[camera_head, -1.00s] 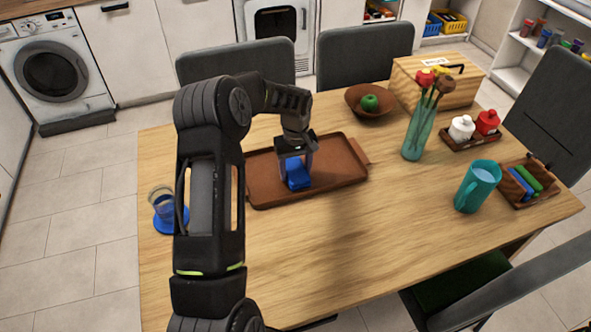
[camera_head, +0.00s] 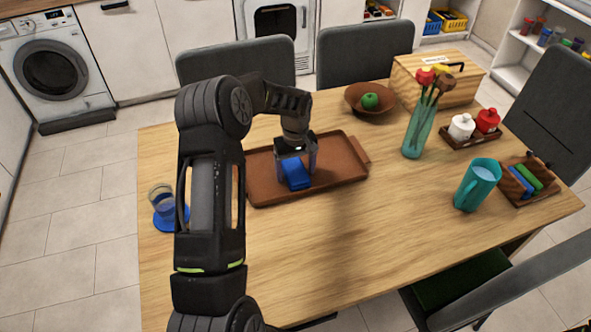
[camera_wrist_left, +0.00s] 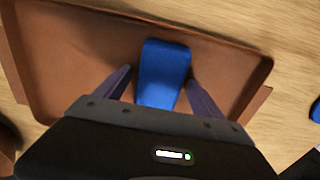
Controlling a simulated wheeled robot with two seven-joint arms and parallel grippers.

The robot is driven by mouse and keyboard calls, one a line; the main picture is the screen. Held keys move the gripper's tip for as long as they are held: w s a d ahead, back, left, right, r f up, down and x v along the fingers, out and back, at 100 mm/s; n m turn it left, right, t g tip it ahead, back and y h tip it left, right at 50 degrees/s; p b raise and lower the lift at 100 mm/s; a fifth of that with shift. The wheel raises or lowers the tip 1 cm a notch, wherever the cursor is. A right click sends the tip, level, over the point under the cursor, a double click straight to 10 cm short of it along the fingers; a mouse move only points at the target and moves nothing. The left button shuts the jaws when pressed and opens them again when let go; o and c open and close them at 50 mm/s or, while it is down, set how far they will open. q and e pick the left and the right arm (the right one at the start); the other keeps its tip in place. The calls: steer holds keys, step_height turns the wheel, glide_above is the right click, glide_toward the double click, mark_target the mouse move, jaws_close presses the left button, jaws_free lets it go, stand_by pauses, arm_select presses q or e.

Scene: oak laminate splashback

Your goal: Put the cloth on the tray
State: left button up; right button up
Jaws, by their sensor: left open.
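The blue folded cloth (camera_head: 296,174) lies on the brown tray (camera_head: 343,172) on the table. In the left wrist view the cloth (camera_wrist_left: 163,74) lies on the floor of the tray (camera_wrist_left: 80,60), between the two fingers. My left gripper (camera_head: 297,163) is open just above the tray, with one finger on each side of the cloth. In the left wrist view, a gap shows beside the left finger of my left gripper (camera_wrist_left: 160,78), and the right finger is close to the cloth's edge. The cloth's near end is hidden by the gripper body. My right gripper is not in view.
A glass on a blue coaster (camera_head: 166,220) stands left of my arm. The front of the table is clear.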

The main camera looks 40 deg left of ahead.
mark_target(296, 170)
arm_select(q)
steer(key=shift+r, duration=0.55)
step_height(296, 170, up, 11)
steer(key=b, duration=0.1)
steer(key=shift+r, duration=0.1)
stand_by(0.5)
